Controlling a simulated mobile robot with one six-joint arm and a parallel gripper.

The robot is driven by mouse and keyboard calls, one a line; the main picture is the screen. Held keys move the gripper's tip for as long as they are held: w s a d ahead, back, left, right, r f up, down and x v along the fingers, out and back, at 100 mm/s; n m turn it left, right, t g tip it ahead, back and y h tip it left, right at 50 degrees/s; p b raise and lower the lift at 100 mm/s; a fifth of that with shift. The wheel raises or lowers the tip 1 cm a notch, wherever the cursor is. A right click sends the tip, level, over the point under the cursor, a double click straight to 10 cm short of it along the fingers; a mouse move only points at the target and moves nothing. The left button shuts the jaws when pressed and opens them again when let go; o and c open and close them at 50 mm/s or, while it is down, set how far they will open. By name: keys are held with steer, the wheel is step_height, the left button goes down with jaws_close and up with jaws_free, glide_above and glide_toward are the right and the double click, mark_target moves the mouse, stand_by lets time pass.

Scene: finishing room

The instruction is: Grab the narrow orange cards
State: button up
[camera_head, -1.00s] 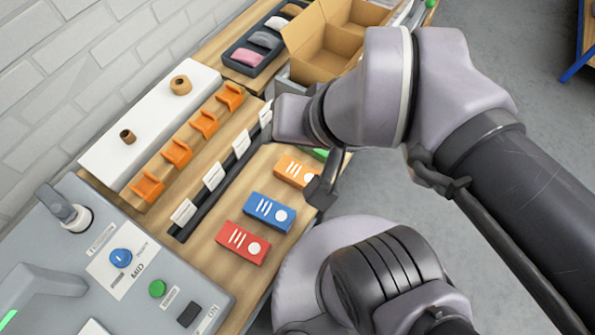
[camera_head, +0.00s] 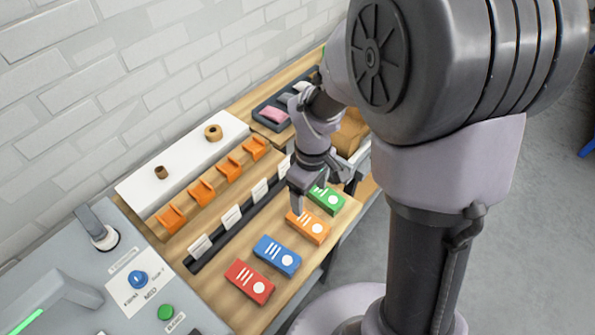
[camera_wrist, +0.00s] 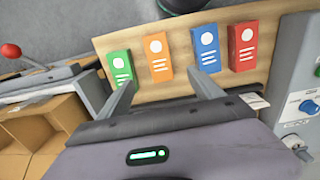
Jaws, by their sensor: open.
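The narrow orange cards (camera_head: 308,227) are a slim orange pack with white stripes and a white dot. They lie on the wooden table between the green pack (camera_head: 326,200) and the blue pack (camera_head: 277,256). In the wrist view the orange pack (camera_wrist: 159,57) shows beyond my fingertips, roughly between them. My gripper (camera_wrist: 160,82) is open and empty, its two fingers spread. In the head view my gripper (camera_head: 304,198) hangs over the table close to the orange pack, partly in front of its far end.
A red pack (camera_head: 249,282) lies beyond the blue one. A black rail with white labels (camera_head: 230,221) and orange holders (camera_head: 201,190) run alongside. A grey machine panel (camera_head: 150,290) with buttons is at lower left. A cardboard box (camera_wrist: 40,120) stands at the wrist view's left.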

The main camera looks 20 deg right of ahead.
steer(key=b, duration=0.4)
glide_toward(310, 223)
steer(key=f, duration=0.5)
steer(key=shift+w+a+f, duration=0.15)
steer(key=shift+a+f, duration=0.05)
steer(key=shift+a, duration=0.1)
steer(key=f+b, duration=0.1)
steer(key=f, duration=0.2)
steer(key=f+b, duration=0.1)
steer(key=f, duration=0.1)
steer(key=shift+d+f+b, duration=0.2)
steer(key=shift+d+b, duration=0.05)
steer(key=shift+b, duration=0.1)
steer(key=shift+r, duration=0.15)
steer(key=shift+c, duration=0.9)
jaws_close()
